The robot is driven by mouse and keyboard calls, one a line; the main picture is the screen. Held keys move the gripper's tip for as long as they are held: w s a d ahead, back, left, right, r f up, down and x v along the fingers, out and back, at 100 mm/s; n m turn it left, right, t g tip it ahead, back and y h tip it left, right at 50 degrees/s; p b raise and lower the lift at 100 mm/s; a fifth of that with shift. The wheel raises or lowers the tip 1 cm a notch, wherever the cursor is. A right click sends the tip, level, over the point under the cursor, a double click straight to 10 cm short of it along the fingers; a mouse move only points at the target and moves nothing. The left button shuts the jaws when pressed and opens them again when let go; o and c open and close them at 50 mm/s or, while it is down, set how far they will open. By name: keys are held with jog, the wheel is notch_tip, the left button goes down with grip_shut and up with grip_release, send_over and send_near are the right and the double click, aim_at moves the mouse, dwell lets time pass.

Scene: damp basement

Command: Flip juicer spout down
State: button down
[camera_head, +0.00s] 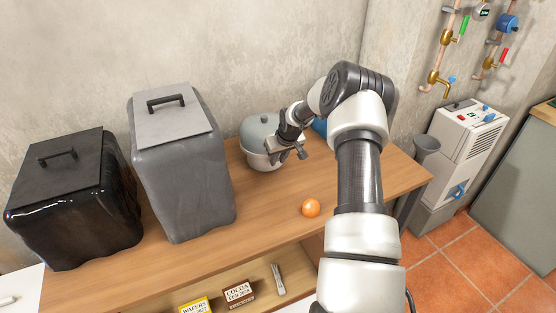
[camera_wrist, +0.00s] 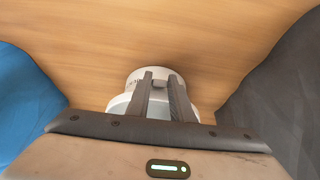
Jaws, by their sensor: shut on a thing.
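The juicer (camera_head: 258,128) stands on the wooden table near the wall, with a grey-green lid and a pale body. Its pale body also shows beyond my fingers in the wrist view (camera_wrist: 135,76). My gripper (camera_head: 275,147) is at the juicer's right front side. In the wrist view my gripper (camera_wrist: 164,80) has its two dark fingers against the juicer, shut on a small part between the tips. That part appears to be the spout, but the fingers hide most of it, so its tilt cannot be told.
A grey lidded bin (camera_head: 182,165) stands left of the juicer, with a black bin (camera_head: 75,205) farther left. A blue object (camera_head: 320,127) is behind my arm. An orange (camera_head: 310,208) lies near the front of the tabletop (camera_head: 262,215). Boxes sit on the shelf below.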

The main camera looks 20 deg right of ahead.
jog(key=f+t+b, duration=0.1)
jog(key=b, duration=0.1)
jog(key=s+f+t+b, duration=0.1)
jog(key=t+b, duration=0.1)
jog(key=b, duration=0.1)
jog(key=shift+s+d+f, duration=0.1)
jog(key=t+b, duration=0.2)
jog(key=b, duration=0.1)
jog(key=shift+s+f+b, duration=0.15)
jog(key=shift+f+b, duration=0.15)
jog(key=shift+f, duration=0.05)
jog(key=shift+t+b, duration=0.5)
jog(key=shift+b, duration=0.3)
jog(key=c, duration=1.6)
grip_release()
jog(key=shift+o, duration=0.2)
jog(key=p+v, duration=0.3)
jog(key=v, duration=1.4)
jog(key=shift+s, duration=0.35)
